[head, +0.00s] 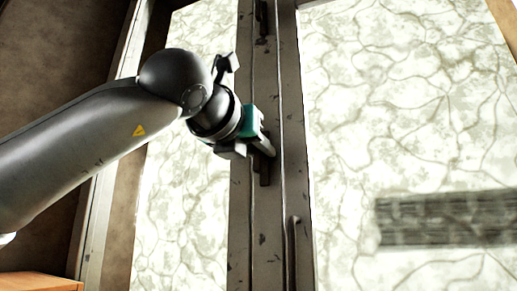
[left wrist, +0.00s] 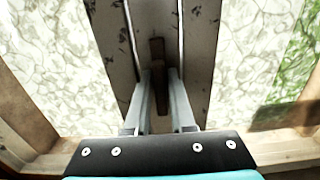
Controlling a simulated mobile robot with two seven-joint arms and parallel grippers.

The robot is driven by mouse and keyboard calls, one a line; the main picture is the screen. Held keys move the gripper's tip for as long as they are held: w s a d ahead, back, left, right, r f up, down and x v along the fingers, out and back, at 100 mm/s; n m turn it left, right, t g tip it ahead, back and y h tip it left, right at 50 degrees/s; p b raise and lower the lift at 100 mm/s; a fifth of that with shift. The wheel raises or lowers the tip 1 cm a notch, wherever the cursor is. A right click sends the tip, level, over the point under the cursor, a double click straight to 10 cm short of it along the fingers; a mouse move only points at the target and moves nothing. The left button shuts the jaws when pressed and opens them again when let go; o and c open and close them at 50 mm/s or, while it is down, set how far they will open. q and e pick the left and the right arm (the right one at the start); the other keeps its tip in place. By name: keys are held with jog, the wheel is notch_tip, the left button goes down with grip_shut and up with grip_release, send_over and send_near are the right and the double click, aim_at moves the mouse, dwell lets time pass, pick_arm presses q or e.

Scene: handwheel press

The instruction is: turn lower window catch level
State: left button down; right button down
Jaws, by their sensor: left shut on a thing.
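The lower window catch (head: 264,171) is a small dark bar on the worn grey middle post of the window. It stands roughly upright along the post, and its upper part is hidden behind my gripper in the head view. My left gripper (head: 266,143) comes in from the left and is shut on the catch. In the left wrist view, the two grey fingers of the gripper (left wrist: 160,78) lie on either side of the brown catch (left wrist: 157,50), which runs along the post. My right gripper is in neither view.
An upper catch (head: 262,20) sits higher on the same post (head: 240,200). A slim upright handle (head: 292,240) is lower on the post's right side. Patterned glass panes (head: 400,120) flank the post. A wooden edge (head: 35,282) shows at bottom left.

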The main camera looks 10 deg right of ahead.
pick_arm(q)
jog(key=shift+m, duration=0.3)
jog(key=m, duration=0.2)
jog(key=shift+d+m, duration=0.1)
jog(key=shift+m, duration=0.3)
jog(key=m, duration=0.4)
jog(key=shift+s+d, duration=0.1)
jog(key=m, duration=0.3)
jog(key=shift+f+p, duration=0.1)
jog(key=shift+p, duration=0.25)
jog(key=m, duration=0.3)
jog(key=shift+s+d+f+m, duration=0.1)
jog(key=shift+m, duration=0.3)
jog(key=m+p, duration=0.1)
jog(key=m, duration=0.1)
jog(key=shift+f+m, duration=0.1)
jog(key=shift+m, duration=0.7)
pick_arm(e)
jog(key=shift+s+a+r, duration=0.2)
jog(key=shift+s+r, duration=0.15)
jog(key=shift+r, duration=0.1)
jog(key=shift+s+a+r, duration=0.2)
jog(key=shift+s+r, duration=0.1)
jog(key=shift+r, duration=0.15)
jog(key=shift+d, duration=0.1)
